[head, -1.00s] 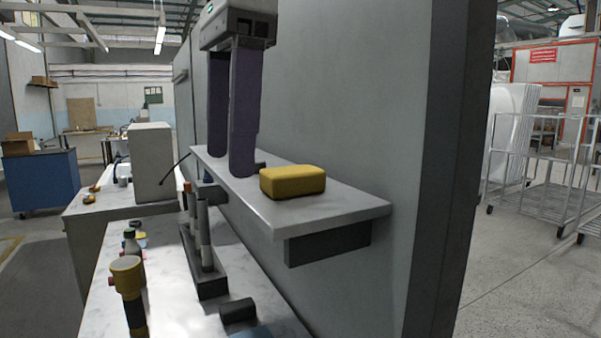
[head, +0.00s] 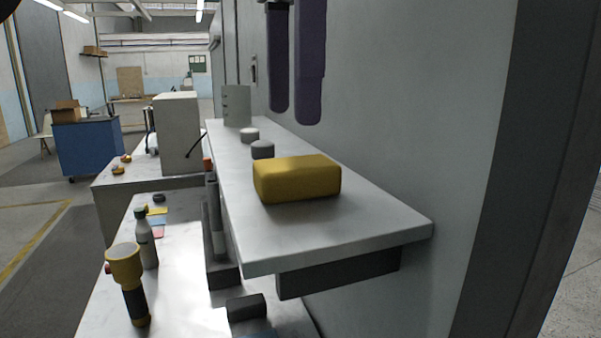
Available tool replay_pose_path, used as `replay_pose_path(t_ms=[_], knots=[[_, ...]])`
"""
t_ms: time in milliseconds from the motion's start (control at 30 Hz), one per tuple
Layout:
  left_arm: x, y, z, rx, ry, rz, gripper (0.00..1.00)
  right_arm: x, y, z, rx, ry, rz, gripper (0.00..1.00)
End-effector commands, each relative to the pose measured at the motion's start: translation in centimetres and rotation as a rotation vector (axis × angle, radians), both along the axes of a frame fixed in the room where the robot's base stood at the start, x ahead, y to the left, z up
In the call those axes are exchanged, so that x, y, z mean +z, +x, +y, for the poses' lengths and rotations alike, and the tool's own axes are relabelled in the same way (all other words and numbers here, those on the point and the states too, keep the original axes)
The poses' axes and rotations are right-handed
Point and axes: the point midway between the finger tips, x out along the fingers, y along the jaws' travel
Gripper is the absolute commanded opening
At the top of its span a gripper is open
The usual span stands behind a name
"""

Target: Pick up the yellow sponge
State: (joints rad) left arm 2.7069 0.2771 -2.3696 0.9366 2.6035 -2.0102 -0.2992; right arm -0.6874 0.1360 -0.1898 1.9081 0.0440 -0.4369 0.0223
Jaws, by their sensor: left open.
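The yellow sponge (head: 297,179) is a rounded block lying flat on the wall shelf (head: 345,228), close to its front end. My left gripper (head: 293,113) hangs down from the top of the head view, with two long purple fingers. It is open, and nothing shows between the fingers. In the picture its fingertips are above the sponge and apart from it. How far behind the sponge they are is hard to tell. The upper part of this gripper is cut off by the frame. My right gripper is not in view.
Behind the sponge on the shelf are a grey round piece (head: 262,149), a pale round piece (head: 249,135) and an upright grey plate (head: 237,106). A grey wall (head: 430,120) borders the shelf's right. Below left, a bench holds a yellow-headed flashlight (head: 125,268) and a bottle (head: 146,240).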

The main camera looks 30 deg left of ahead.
Motion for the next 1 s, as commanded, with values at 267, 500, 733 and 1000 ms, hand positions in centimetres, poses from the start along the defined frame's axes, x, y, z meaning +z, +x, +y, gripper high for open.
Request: replay_pose_path(t_ms=[267,500,733,1000], knots=[[-1.9,0.0,0.1,-0.002,-0.003,-0.004,0.7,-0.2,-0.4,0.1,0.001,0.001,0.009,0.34],[-3.3,0.0,0.1,0.001,-0.002,-0.011,0.7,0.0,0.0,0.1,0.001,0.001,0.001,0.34],[-4.3,0.0,0.2,0.0,-0.002,-0.01,0.7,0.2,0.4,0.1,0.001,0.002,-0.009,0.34],[-7.7,-0.3,0.6,-0.001,-0.002,-0.009,0.7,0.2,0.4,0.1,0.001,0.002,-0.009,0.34]])
